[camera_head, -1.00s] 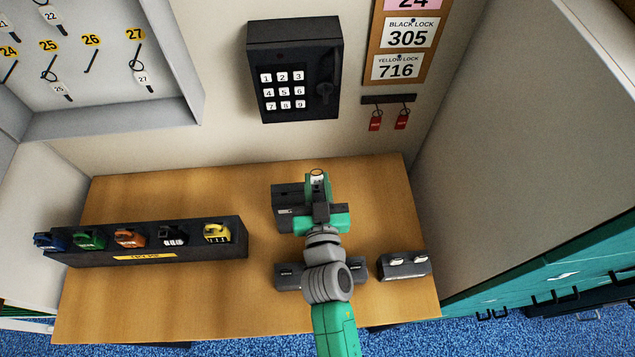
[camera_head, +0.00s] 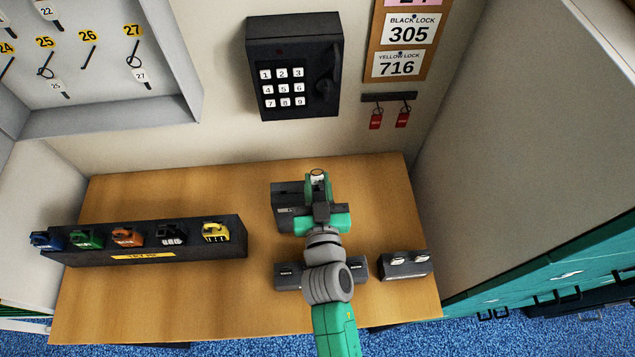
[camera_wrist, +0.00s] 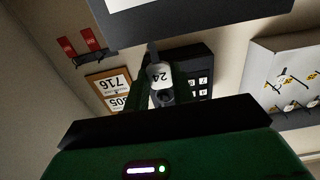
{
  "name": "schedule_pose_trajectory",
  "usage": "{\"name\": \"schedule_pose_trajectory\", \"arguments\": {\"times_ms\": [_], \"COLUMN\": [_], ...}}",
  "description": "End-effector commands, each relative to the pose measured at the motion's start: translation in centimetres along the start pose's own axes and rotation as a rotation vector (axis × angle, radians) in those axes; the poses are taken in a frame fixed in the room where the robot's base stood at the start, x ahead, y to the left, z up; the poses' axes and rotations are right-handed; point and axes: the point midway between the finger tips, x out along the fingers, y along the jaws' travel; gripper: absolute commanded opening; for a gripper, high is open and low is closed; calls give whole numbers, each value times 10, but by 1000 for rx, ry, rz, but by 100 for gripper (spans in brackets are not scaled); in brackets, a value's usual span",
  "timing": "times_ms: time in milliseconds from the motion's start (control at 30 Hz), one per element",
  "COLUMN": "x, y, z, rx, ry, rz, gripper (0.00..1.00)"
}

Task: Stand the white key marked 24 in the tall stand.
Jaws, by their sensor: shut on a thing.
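My gripper (camera_head: 318,187) is shut on the white key marked 24 (camera_wrist: 160,75), whose number shows in the wrist view between the green fingers (camera_wrist: 162,98). In the head view only a small white end of the key (camera_head: 317,174) shows at the fingertips. A dark block (camera_head: 287,191), seemingly the tall stand, stands on the table just left of and partly behind my gripper. My gripper hides part of it, and I cannot tell whether the key touches it.
A long dark rack (camera_head: 100,252) of several coloured locks stands at left. A low dark block (camera_head: 288,277) lies under my arm, with a smaller two-place block (camera_head: 405,267) to its right. A keypad box (camera_head: 292,68) hangs on the wall. Table between rack and gripper is clear.

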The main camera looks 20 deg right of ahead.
Motion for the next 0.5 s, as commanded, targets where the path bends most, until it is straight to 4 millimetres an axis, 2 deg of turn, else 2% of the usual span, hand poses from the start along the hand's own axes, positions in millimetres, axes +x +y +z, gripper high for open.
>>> {"name": "schedule_pose_trajectory", "arguments": {"times_ms": [500], "x": [0], "y": [0], "z": [6], "rx": [1], "ry": [0], "rz": [0], "gripper": [12]}}
